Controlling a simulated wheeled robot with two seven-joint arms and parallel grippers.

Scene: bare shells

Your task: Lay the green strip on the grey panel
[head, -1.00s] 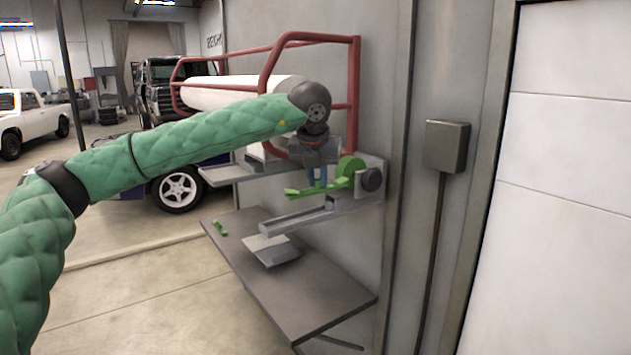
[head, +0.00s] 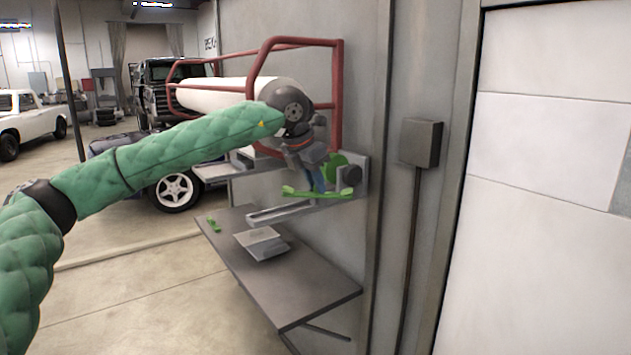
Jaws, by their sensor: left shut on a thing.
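My left gripper (head: 315,188) is shut on the green strip (head: 300,193) beside the wall-mounted dispenser. The strip lies roughly level, and its right end reaches toward the green roll (head: 337,166). I cannot tell whether it is still joined to the roll. The grey panel (head: 262,243) is a small tilted plate on the dark shelf, below and to the left of the gripper. Nothing green shows on the panel. My right gripper is not in view.
The dark shelf (head: 285,290) juts from the wall. A grey rail (head: 280,211) sits under the strip. A red frame (head: 338,100) holds a white roll (head: 225,93) above. A grey box (head: 420,143) is at right.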

